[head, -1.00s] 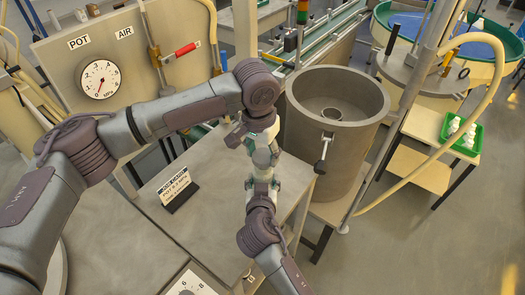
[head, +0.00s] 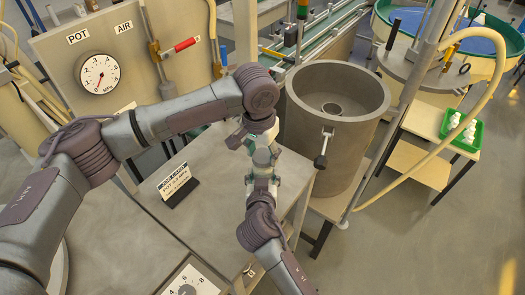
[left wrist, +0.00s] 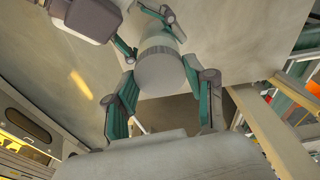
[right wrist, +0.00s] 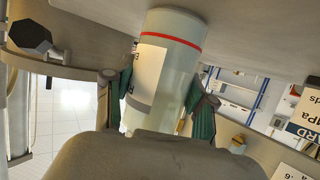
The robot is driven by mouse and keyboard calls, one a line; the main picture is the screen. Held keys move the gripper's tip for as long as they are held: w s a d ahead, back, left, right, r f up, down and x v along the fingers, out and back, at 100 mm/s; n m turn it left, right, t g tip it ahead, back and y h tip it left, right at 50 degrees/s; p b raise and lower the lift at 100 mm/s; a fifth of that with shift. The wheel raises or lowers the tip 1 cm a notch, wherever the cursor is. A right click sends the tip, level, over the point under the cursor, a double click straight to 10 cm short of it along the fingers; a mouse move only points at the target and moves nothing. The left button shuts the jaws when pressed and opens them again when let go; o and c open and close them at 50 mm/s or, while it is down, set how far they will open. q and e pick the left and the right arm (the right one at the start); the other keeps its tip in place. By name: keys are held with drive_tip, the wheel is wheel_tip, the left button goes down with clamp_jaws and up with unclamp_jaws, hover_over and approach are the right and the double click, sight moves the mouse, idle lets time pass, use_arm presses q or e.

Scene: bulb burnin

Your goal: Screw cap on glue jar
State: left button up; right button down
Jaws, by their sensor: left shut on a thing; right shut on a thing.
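A pale translucent jar (right wrist: 170,65) with a red band and a white label stands between my right gripper's fingers (right wrist: 160,100) in the right wrist view. My right gripper (head: 262,178) is shut on it over the bench. The grey round cap (left wrist: 160,71) lies in line with the jar's end in the left wrist view, between the tips of my left gripper (left wrist: 168,85). My left gripper (head: 261,137) is shut on the cap, facing the right gripper. Cap and jar look in contact, but I cannot tell how far the cap is seated.
The grey bench (head: 215,200) carries a small sign (head: 177,184) left of the grippers. A large grey open pot (head: 333,150) with a clamp handle stands close on their right. A green tray (head: 462,130) with white bottles sits at far right.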

use_arm(q)
drive_tip(key=shift+f, duration=0.5)
